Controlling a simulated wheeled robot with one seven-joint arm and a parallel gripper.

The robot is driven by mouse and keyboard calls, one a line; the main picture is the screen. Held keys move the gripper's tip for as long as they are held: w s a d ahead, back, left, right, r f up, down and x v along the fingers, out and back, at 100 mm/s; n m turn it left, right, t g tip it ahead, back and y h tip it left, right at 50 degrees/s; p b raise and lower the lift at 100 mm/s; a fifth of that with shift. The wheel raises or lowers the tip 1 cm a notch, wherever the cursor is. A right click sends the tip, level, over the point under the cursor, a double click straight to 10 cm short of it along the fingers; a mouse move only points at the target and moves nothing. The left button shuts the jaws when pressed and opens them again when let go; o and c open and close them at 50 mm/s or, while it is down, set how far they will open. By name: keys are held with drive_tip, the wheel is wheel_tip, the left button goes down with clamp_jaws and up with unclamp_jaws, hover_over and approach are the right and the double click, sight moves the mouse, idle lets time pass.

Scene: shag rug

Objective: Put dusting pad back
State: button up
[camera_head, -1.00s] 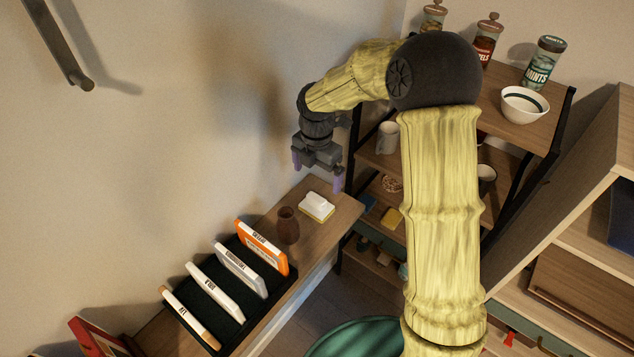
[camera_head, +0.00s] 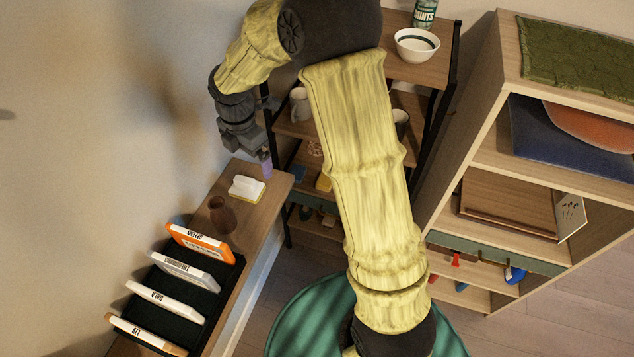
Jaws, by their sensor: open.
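The dusting pad, as far as I can tell, is the small white-topped block with a yellow base (camera_head: 246,189). It lies on the narrow wooden ledge (camera_head: 262,212) along the wall, near the ledge's far end. My gripper (camera_head: 248,158) hangs above and behind the pad, apart from it, open and empty. One purple finger shows clearly; the other is hard to make out.
A brown vase (camera_head: 222,214) stands close to the pad. A dark rack (camera_head: 215,276) of labelled upright cases fills the nearer ledge. A shelf unit with mugs and a bowl (camera_head: 417,45) stands behind my arm; a wooden cabinet (camera_head: 470,130) is at right.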

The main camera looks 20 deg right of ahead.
drive_tip(key=s+d+r+m+t, duration=0.1)
drive_tip(key=s+d+m, duration=0.5)
drive_tip(key=m, duration=0.6)
drive_tip(key=s+d+r+m+t, duration=0.1)
drive_tip(key=s+d+r+m, duration=0.1)
drive_tip(key=s+d+m, duration=0.5)
drive_tip(key=s+m, duration=0.3)
drive_tip(key=m, duration=0.2)
drive_tip(key=shift+s, duration=0.3)
